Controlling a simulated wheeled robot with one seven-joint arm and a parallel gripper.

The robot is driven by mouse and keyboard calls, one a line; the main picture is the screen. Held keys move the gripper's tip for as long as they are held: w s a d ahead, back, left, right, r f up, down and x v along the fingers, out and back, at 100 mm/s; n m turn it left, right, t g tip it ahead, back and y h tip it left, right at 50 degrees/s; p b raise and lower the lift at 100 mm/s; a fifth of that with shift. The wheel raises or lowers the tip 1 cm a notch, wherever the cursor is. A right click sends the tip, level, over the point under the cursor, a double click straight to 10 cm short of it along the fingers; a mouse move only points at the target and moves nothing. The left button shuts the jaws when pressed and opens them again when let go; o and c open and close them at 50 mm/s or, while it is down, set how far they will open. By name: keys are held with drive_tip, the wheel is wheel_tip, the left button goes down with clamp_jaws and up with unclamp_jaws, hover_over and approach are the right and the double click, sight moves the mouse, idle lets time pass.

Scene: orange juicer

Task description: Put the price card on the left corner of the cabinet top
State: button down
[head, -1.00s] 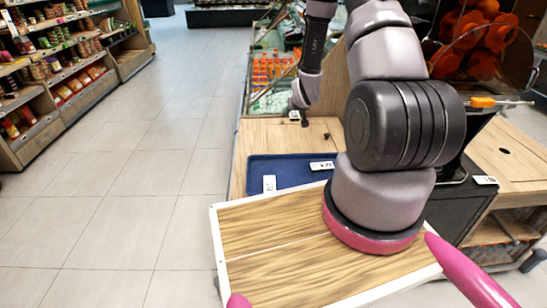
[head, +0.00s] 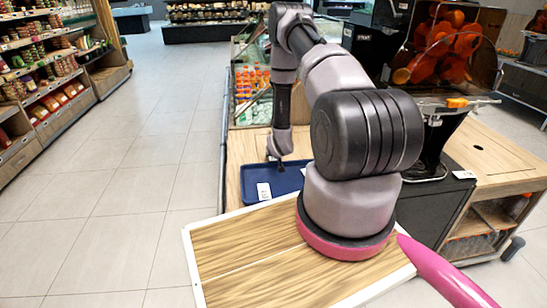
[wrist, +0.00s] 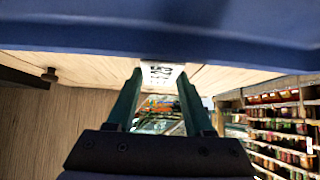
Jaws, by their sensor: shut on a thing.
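My gripper (head: 279,160) hangs at the far side of the blue tray (head: 240,185) in the head view. In the wrist view my gripper (wrist: 160,82) is shut on a small white price card (wrist: 161,71) with dark digits, held at the fingertips. The held card cannot be made out in the head view. The pale wooden cabinet top (head: 232,170) shows at the tray's left and far sides. In the wrist view the wood (wrist: 95,68) lies beyond the fingertips, and the tray (wrist: 160,38) crosses the top of the picture.
Another white card (head: 264,191) lies on the tray. One more card (head: 464,174) is on the dark surface at the right, beside the orange juicer (head: 440,55). Bottles (head: 250,82) stand in a case behind the cabinet. The floor at left is clear.

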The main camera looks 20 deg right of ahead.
drive_tip(key=shift+f, duration=0.45)
drive_tip(key=shift+f, duration=0.15)
drive_tip(key=shift+c, duration=1.4)
unclamp_jaws()
drive_tip(key=v, duration=1.2)
